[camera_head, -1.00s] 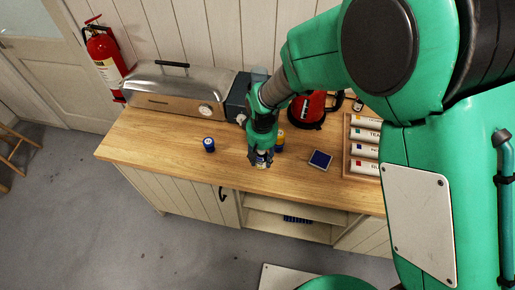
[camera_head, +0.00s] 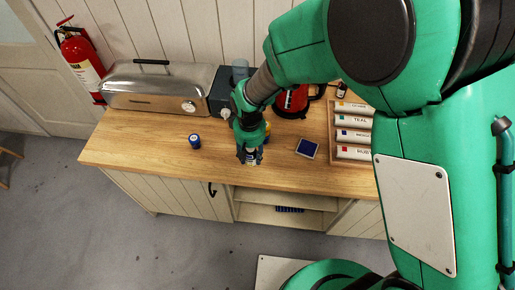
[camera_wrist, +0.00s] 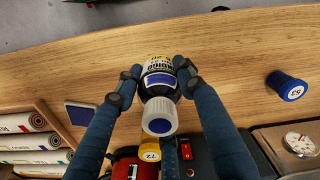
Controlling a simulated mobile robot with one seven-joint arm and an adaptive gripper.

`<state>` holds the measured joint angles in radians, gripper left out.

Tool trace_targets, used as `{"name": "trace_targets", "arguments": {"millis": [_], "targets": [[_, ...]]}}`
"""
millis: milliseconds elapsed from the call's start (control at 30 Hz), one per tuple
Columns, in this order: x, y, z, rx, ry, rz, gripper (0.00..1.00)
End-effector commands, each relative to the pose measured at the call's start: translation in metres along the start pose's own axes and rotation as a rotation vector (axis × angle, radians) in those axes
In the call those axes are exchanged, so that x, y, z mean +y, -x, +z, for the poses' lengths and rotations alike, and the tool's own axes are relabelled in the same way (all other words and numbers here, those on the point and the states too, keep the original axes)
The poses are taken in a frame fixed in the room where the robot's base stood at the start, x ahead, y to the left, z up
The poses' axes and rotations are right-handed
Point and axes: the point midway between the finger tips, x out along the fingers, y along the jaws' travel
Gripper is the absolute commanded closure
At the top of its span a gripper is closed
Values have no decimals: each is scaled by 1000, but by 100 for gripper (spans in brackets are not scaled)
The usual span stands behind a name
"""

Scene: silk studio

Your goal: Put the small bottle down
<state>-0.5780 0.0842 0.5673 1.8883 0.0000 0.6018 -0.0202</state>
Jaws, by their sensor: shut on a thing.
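My gripper (camera_head: 248,158) is over the front part of the wooden counter. In the wrist view, the two fingers of my gripper (camera_wrist: 153,80) are shut on the small bottle (camera_wrist: 160,80). It has a white cap, a dark body and a pale label with a blue patch that reads "INDIGO". Its base points to the counter's front edge in that view. In the head view my fingers mostly hide the bottle. I cannot tell whether it touches the counter.
Bare wood lies around the blue-topped jar.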

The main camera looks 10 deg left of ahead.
Motion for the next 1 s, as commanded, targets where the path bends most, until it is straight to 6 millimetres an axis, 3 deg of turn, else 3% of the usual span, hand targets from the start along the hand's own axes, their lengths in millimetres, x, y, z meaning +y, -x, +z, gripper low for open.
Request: {"name": "trace_targets", "arguments": {"millis": [267, 467, 1000], "targets": [[0, 2, 0, 1, 0, 0, 90], [0, 20, -1, 4, 0, 0, 90], [0, 134, -1, 3, 0, 0, 90]]}}
